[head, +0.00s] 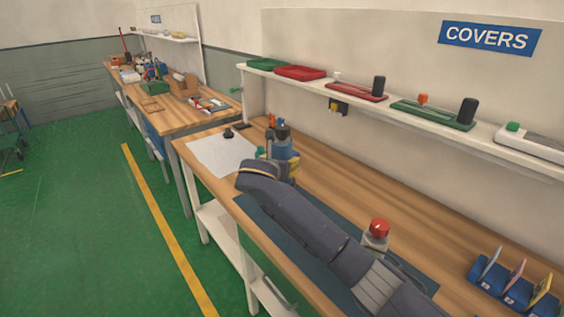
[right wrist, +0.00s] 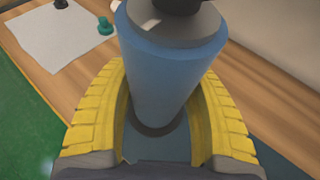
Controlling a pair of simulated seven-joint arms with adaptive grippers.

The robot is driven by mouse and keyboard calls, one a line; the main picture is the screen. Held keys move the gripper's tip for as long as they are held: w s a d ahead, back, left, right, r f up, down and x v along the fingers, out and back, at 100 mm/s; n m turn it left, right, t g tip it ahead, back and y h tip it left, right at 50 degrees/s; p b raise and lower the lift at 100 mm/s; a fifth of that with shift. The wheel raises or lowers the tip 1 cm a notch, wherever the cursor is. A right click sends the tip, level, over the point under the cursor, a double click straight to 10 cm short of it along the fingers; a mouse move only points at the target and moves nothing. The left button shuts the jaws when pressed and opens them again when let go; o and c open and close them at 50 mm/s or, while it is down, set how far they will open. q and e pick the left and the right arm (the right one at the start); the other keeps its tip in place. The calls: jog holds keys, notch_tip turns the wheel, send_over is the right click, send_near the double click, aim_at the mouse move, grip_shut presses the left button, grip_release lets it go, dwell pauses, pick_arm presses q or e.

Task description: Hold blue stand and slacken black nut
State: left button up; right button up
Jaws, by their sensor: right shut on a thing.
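The blue stand (head: 284,150) is upright on the workbench in the head view. It also shows large as a blue cylinder in the right wrist view (right wrist: 172,75). Its top is a grey sloped collar (right wrist: 172,22) with a dark part, likely the black nut (right wrist: 180,3), cut off by the upper edge. My right gripper (head: 280,163) has its yellow fingers (right wrist: 165,85) on both sides of the stand, shut on it. The stand's foot is mostly hidden by the gripper. My left gripper is in neither view.
A white sheet (head: 215,155) with a small black piece (head: 228,132) lies left of the stand. A green piece (right wrist: 106,26) stands beside the sheet. A red-topped button box (head: 377,236) is right of my arm. A shelf (head: 400,118) with trays runs behind.

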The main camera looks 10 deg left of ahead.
jog(key=shift+f, duration=6.85)
